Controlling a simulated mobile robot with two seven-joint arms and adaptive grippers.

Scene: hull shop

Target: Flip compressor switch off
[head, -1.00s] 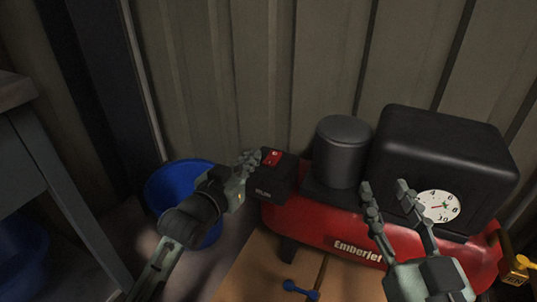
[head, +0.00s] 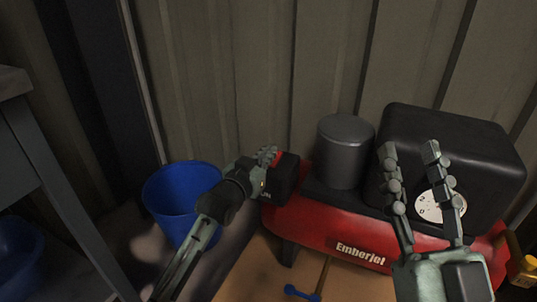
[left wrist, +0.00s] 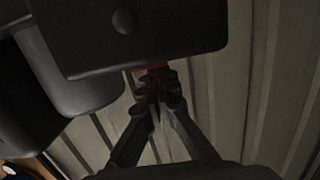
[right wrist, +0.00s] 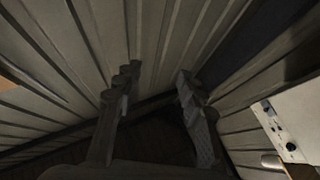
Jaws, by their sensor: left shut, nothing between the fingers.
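The compressor has a red tank (head: 330,238) marked "Emberjet" and a black switch box (head: 285,180) at its left end. A red switch patch (head: 277,154) on the box is partly hidden behind my left gripper (head: 270,156). In the left wrist view, the shut, empty fingertips (left wrist: 158,82) are close to the red part (left wrist: 150,69) at the edge of the black box (left wrist: 140,35). I cannot tell whether they touch it, or the switch's position. My right gripper (head: 410,148) is open and empty in front of the black housing; the right wrist view shows its fingers apart (right wrist: 157,75).
A dark cylinder (head: 345,150) and a black housing (head: 450,145) with a white gauge (head: 427,210) top the compressor. A blue bucket (head: 170,195) stands left of it. A grey table (head: 30,140) is at far left. The corrugated wall (head: 250,70) is close behind.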

